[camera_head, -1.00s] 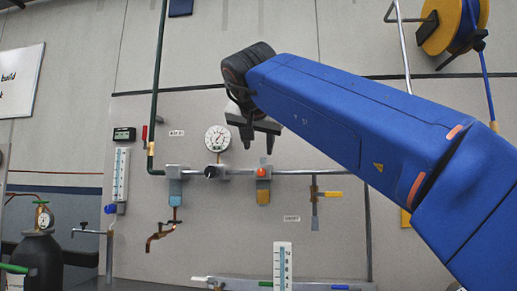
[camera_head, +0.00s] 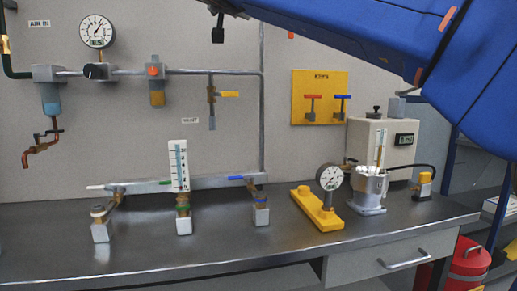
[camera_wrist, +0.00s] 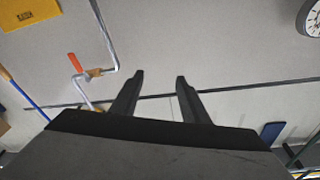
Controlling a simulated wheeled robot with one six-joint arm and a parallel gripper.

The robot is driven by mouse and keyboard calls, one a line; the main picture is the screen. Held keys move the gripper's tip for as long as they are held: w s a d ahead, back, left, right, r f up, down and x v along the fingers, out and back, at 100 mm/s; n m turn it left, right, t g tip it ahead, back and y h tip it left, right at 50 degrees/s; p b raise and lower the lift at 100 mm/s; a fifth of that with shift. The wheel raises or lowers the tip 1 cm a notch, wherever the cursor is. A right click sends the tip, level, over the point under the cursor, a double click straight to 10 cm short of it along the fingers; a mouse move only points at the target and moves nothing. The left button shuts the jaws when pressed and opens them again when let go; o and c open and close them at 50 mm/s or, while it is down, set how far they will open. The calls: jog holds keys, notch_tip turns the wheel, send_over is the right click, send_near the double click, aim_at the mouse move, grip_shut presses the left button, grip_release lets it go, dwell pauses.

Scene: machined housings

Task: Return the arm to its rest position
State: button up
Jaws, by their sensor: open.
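My arm (camera_head: 345,25) is blue and reaches in from the upper right of the head view, above the workbench. Its far end is cut off by the top edge, where only a dark finger of my gripper (camera_head: 217,28) shows. In the wrist view, the two black fingers of my gripper (camera_wrist: 160,78) stand apart with nothing between them. No held object shows.
A steel workbench (camera_head: 300,262) spans the lower head view. A gauge (camera_head: 97,31) and pipework (camera_head: 200,72) are on the wall. A red bin (camera_head: 468,262) stands lower right.

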jog(key=s+d+f+n+y, duration=0.3)
jog(key=d+f+n+y, duration=0.15)
jog(key=d, duration=0.45)
jog(key=s+d+f+n+g, duration=0.1)
jog(key=s+d+f+g, duration=0.25)
jog(key=f, duration=0.85)
jog(key=s+d+f+g+h, duration=0.15)
jog(key=s+d+f, duration=0.3)
jog(key=f, duration=0.85)
jog(key=s+d+f+n+g, duration=0.1)
jog(key=s+d+f+g, duration=0.3)
jog(key=f, duration=0.8)
jog(key=s+d+f+m+g+h, duration=0.1)
jog(key=s+d+f+g+h, duration=0.1)
jog(key=s+d+f, duration=0.3)
jog(key=s+d+f+m+g+h, duration=0.2)
jog(key=s+d+f, duration=0.4)
jog(key=f, duration=0.7)
jog(key=s+d+f+m+g+h, duration=0.1)
jog(key=s+d+f, duration=0.5)
jog(key=s+f, duration=0.2)
jog(key=shift+f+g+h, duration=0.4)
jog(key=shift+f, duration=0.35)
jog(key=shift+d+m, duration=0.1)
jog(key=shift+m, duration=0.15)
jog(key=shift+c, duration=0.5)
